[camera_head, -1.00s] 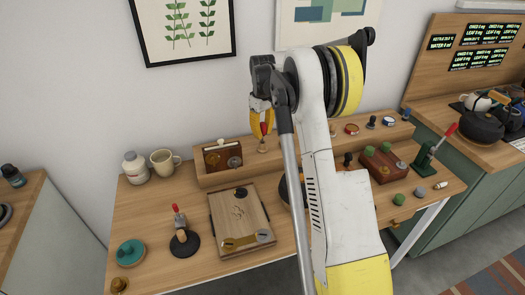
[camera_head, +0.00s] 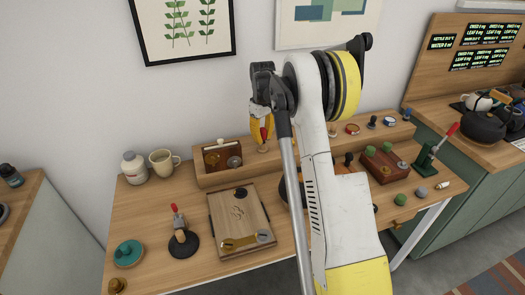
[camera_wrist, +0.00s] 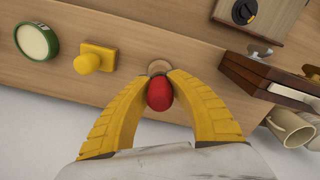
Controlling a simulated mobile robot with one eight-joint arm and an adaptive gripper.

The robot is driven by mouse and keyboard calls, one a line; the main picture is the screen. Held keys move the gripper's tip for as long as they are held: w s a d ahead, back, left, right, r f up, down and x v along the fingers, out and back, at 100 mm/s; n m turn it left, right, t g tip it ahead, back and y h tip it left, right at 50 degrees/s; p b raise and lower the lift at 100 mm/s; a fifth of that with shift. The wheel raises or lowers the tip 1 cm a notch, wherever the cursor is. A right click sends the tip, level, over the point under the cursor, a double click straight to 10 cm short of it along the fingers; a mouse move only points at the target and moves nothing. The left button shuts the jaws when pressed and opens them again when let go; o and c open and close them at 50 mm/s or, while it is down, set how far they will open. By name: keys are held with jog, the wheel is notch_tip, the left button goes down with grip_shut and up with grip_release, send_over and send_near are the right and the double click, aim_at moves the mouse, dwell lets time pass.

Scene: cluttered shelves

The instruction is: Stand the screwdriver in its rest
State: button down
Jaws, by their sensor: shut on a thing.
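My gripper (camera_wrist: 158,92) has its yellow fingers closed on a red, rounded handle (camera_wrist: 160,97), which I take to be the screwdriver. In the head view the gripper (camera_head: 262,134) hangs tip-down over the raised wooden shelf, with the red handle (camera_head: 264,134) between its fingers. A small round wooden piece (camera_wrist: 159,68) shows just beyond the handle in the wrist view. In the head view it stands (camera_head: 263,149) below the fingertips. I cannot tell whether it is the rest, or whether the handle touches it. The screwdriver's shaft is hidden.
On the shelf, a yellow knob (camera_wrist: 93,58) and a green-rimmed round item (camera_wrist: 37,41) stand to one side, and a dark brown box (camera_head: 222,157) to the other. A cup (camera_head: 165,161) stands near the box. A wooden board (camera_head: 241,215) lies in front.

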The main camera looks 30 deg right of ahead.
jog(key=shift+f, duration=0.55)
dwell(0.6)
jog(key=c, duration=1.2)
grip_release()
jog(key=shift+c, duration=0.2)
jog(key=shift+r, duration=0.1)
notch_tip(320, 180, up, 12)
jog(key=shift+f, duration=0.1)
jog(key=s+a+r+m+t, duration=0.1)
jog(key=s+a+r+t, duration=0.1)
jog(key=s+a+r, duration=0.45)
jog(key=s+a+r+t, duration=0.1)
jog(key=s+a+r, duration=0.2)
jog(key=s+a, duration=0.5)
jog(key=s+a+f+t, duration=0.1)
jog(key=s+a+f, duration=0.1)
jog(key=s, duration=0.3)
jog(key=s+a+f+m+t, duration=0.1)
jog(key=s+a+f, duration=0.2)
jog(key=s+a, duration=0.2)
jog(key=s+a+f+t, duration=0.2)
jog(key=s+a+f, duration=0.1)
jog(key=s, duration=0.3)
jog(key=shift+s+a, duration=0.3)
jog(key=shift+a, duration=0.05)
